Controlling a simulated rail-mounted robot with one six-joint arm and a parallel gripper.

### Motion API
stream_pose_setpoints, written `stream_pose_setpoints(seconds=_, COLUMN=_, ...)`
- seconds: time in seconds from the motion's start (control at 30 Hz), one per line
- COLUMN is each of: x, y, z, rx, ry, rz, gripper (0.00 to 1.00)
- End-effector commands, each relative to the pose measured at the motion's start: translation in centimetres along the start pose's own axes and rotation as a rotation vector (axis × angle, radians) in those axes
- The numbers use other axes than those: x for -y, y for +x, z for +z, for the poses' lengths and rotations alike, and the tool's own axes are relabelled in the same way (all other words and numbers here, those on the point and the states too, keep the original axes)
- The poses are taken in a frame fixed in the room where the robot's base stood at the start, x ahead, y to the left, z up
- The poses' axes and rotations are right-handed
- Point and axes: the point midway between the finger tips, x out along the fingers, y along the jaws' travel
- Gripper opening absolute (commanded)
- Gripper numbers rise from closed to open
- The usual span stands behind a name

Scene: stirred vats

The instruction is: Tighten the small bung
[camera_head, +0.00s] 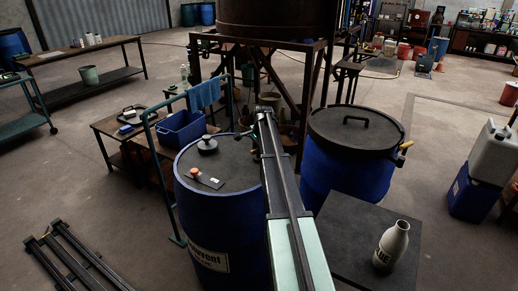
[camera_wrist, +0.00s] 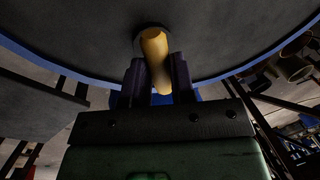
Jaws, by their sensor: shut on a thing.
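The blue drum (camera_head: 222,235) stands front centre with a dark top. A round black knobbed cap (camera_head: 207,146) sits on its top, and a light label is on its side. My gripper (camera_wrist: 157,66) is over the far right part of this top, partly hidden by my arm in the head view. In the wrist view its two dark fingers are shut on a yellow, rod-like piece, seemingly the small bung (camera_wrist: 155,48), which meets the dark drum top (camera_wrist: 225,40) at a dark round spot. Its seating depth cannot be seen.
A plate with an orange spot (camera_head: 203,178) lies on the drum top. A second blue drum with a handled black lid (camera_head: 355,130) stands right. A white bottle (camera_head: 391,246) stands on a dark slab (camera_head: 350,245). A blue bin (camera_head: 181,129) and railing are left.

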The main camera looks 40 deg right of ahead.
Motion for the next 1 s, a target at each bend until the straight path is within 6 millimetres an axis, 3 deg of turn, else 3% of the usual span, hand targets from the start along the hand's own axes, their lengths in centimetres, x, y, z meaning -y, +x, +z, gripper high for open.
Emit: stream_pose_setpoints(seconds=1.0, x=0.1, y=0.03, z=0.3, rx=-0.182, ry=0.913, rz=0.001, gripper=0.0)
